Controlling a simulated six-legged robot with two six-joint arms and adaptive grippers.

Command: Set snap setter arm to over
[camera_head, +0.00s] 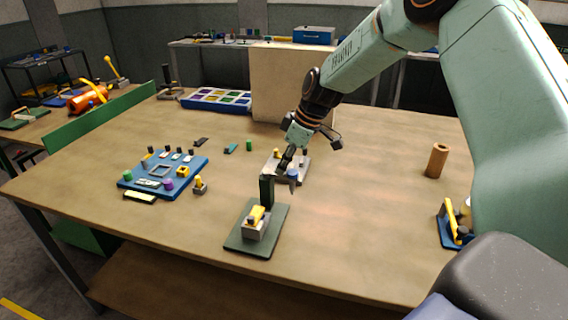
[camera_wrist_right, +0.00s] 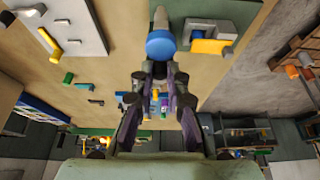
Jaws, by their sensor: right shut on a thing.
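The snap setter, as it appears, has a dark green base (camera_head: 273,240), an upright dark post (camera_head: 266,190) and a grey block (camera_head: 255,229) with a yellow piece (camera_head: 256,214) on it. A blue knob (camera_head: 293,173) at the end of its arm sits to the right of the post; it also shows in the wrist view (camera_wrist_right: 160,44), with a grey arm piece behind it. My right gripper (camera_head: 289,168) reaches down from the upper right and is shut on the blue knob. The fingers partly hide the arm. My left gripper is not in view.
A grey board (camera_head: 303,167) with small parts stands close behind the gripper. A blue board (camera_head: 190,180) with several parts is at left. A brown cylinder (camera_head: 437,160) and a blue fixture (camera_head: 447,230) stand at right. A tan panel (camera_head: 285,85) rises behind.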

